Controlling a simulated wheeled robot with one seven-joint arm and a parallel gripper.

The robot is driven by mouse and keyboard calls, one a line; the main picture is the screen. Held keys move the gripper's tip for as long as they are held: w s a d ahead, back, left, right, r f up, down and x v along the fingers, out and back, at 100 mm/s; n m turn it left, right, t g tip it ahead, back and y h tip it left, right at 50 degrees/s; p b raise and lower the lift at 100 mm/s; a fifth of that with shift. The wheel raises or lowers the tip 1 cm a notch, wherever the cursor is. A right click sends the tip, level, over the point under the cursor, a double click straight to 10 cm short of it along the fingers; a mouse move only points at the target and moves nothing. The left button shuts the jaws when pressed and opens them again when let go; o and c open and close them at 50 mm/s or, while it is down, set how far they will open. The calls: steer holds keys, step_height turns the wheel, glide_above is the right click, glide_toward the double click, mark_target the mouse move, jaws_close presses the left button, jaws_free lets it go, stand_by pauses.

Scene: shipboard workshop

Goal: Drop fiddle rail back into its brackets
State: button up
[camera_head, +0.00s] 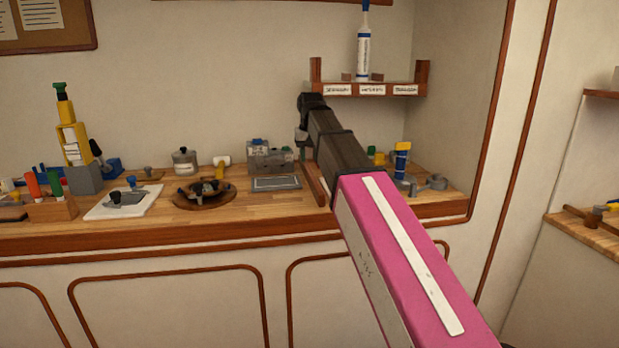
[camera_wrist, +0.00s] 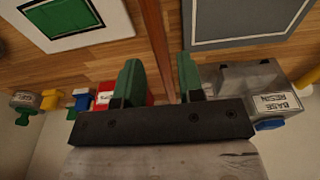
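The fiddle rail seems to be the long reddish-brown wooden strip (camera_head: 314,182) lying on the bench, partly hidden by my arm. It also shows in the wrist view (camera_wrist: 154,40), running between my fingers. My gripper (camera_wrist: 159,78) has its two green fingers apart, one on each side of the strip, with gaps visible. In the head view my gripper (camera_head: 302,142) is above the strip's far end, mostly hidden. The brackets seem to be the upright wooden posts at the shelf's left end (camera_head: 315,71) and right end (camera_head: 421,74).
A tall white bottle (camera_head: 363,55) stands on the labelled wall shelf (camera_head: 372,90). A grey tray (camera_head: 276,184) and a grey box (camera_head: 270,157) are left of the strip. A round brown dish (camera_head: 203,203) is farther left. Small items stand right of my arm.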

mark_target(309, 171)
steer(key=shift+w+f, duration=0.25)
steer(key=shift+f, duration=0.9)
steer(key=shift+w+f, duration=0.25)
steer(key=shift+f, duration=0.95)
steer(key=shift+w+f, duration=0.25)
steer(key=shift+f, duration=0.9)
jaws_close()
